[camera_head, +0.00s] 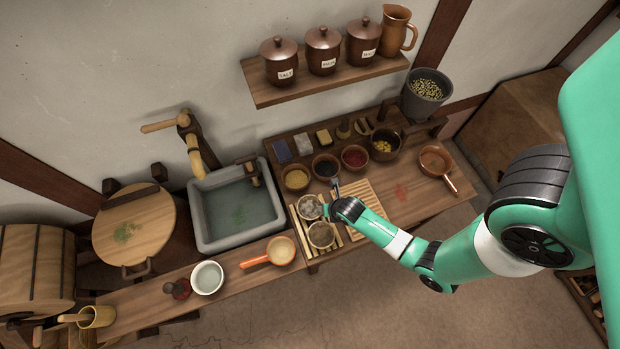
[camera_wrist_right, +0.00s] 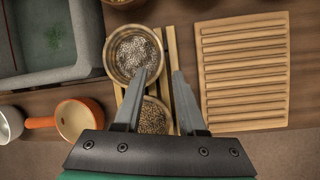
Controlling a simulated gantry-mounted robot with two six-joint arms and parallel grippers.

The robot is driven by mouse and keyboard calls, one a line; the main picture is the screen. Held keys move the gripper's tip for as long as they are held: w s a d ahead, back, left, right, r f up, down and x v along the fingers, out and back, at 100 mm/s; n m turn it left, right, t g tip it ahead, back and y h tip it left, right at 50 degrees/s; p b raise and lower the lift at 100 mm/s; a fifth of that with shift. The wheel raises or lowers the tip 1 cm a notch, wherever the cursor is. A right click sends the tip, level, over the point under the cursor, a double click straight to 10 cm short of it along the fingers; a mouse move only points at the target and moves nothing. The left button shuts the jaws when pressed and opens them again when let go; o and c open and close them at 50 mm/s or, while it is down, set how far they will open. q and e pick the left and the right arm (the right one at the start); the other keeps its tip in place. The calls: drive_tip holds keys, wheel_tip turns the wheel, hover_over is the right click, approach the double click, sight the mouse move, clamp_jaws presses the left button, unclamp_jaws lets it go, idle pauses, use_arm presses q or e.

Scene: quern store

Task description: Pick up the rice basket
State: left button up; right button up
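Two round woven baskets stand on a slatted rack (camera_head: 299,229) beside the sink. The far basket (camera_head: 309,207) holds pale grey-white grain and looks like the rice basket; it also shows in the right wrist view (camera_wrist_right: 134,57). The near basket (camera_head: 321,235) holds browner grain, and in the wrist view (camera_wrist_right: 155,117) my left-hand finger partly covers it. My right gripper (camera_wrist_right: 159,73) is open and empty. Its fingertips appear over the right edge of the far basket; contact cannot be told. In the head view it (camera_head: 335,188) is just right of that basket. My left gripper is not in view.
A slatted wooden board (camera_head: 366,205) lies right of the rack. The stone sink (camera_head: 236,243) is to the left. Several spice bowls (camera_head: 296,178) stand behind. An orange-handled pan (camera_head: 281,251) and white bowl (camera_head: 207,277) stand on the front-left counter.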

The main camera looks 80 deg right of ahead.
sight(310, 209)
drive_tip(key=x, duration=0.1)
drive_tip(key=b+x, duration=0.1)
drive_tip(key=x, duration=0.1)
drive_tip(key=b+x, duration=0.1)
drive_tip(key=x, duration=0.1)
drive_tip(key=shift+w+d, duration=0.1)
drive_tip(key=shift+d, duration=0.2)
drive_tip(key=shift+r, duration=0.1)
clamp_jaws()
idle(0.9)
